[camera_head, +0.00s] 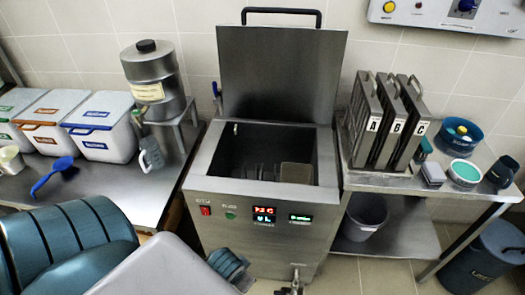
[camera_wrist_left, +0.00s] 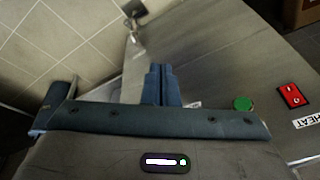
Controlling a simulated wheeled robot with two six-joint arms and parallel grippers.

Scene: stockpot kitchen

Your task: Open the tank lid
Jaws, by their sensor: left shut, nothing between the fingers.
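The steel tank (camera_head: 205,165) stands in the middle of the head view. Its flat lid (camera_head: 280,75) is raised and stands nearly upright at the back, with the black bar handle (camera_head: 281,11) on its top edge. The tank's mouth is uncovered, and a pale block-like shape shows inside it. My left gripper (camera_wrist_left: 160,85) is shut and empty in the left wrist view, in front of the tank's front panel. It is apart from the lid, low by the front; its fingertips are hard to make out in the head view. My right gripper is not in view.
A tap (camera_head: 296,280) sticks out low on the tank's front. A left counter holds lidded bins (camera_head: 103,125), a steel urn (camera_head: 153,80) and a blue scoop (camera_head: 52,174). A right table holds steel racks (camera_head: 366,125) and tubs. A blue bin (camera_head: 485,255) stands at lower right.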

